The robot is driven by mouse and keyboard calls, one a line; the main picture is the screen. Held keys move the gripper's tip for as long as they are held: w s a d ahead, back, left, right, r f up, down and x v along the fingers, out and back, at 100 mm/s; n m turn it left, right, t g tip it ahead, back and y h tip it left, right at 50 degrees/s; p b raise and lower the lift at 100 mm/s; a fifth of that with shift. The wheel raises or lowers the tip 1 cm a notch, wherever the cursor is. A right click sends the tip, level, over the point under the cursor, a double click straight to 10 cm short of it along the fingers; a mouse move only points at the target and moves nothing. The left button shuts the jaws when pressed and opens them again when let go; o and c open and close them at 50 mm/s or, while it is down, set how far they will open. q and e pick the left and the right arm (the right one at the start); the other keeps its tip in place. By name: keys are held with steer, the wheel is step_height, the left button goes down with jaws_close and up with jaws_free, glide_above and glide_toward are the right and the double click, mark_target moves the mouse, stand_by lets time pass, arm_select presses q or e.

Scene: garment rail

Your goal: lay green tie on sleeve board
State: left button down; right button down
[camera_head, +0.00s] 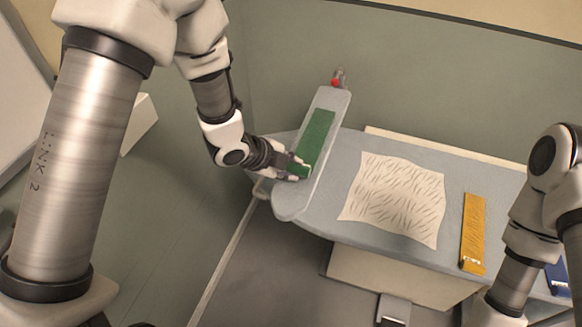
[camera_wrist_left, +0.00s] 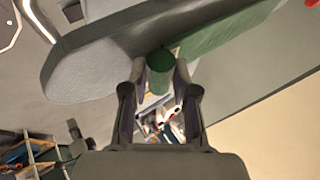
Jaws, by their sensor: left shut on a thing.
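The green tie (camera_head: 316,137) lies lengthwise over the narrow grey sleeve board (camera_head: 289,204) in the head view. My left gripper (camera_head: 298,172) is shut on the tie's near end, close to the board's left edge and towards its rounded near end. In the left wrist view the gripper (camera_wrist_left: 160,88) holds a rolled or folded green end (camera_wrist_left: 160,73), and more green (camera_wrist_left: 225,28) runs along the sleeve board (camera_wrist_left: 85,72). I cannot tell whether the held end touches the board. My right arm shows at the right, but its gripper is out of view.
The grey ironing board (camera_head: 345,222) bears a cream patterned cloth (camera_head: 395,198), an orange tie (camera_head: 473,232) with a white label, and a blue item (camera_head: 557,277) partly behind my right arm. A red knob (camera_head: 335,82) stands at the sleeve board's far end.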

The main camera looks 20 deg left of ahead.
arm_select(q)
steer(key=shift+w+f, duration=0.15)
steer(key=shift+w, duration=0.2)
steer(key=shift+w+f, duration=0.2)
steer(key=shift+f, duration=0.05)
steer(key=shift+a+f+b, duration=0.1)
steer(key=shift+a+b, duration=0.05)
steer(key=shift+b, duration=0.2)
steer(key=shift+s+f, duration=0.1)
steer(key=shift+s, duration=0.4)
arm_select(e)
steer(key=shift+w+a+f, duration=0.1)
steer(key=shift+f, duration=0.35)
arm_select(q)
steer(key=c, duration=0.9)
jaws_free()
steer(key=shift+w+f, duration=0.15)
steer(key=shift+w, duration=0.05)
arm_select(e)
steer(key=shift+w+f, duration=0.1)
steer(key=shift+w, duration=0.1)
arm_select(q)
steer(key=shift+r, duration=0.2)
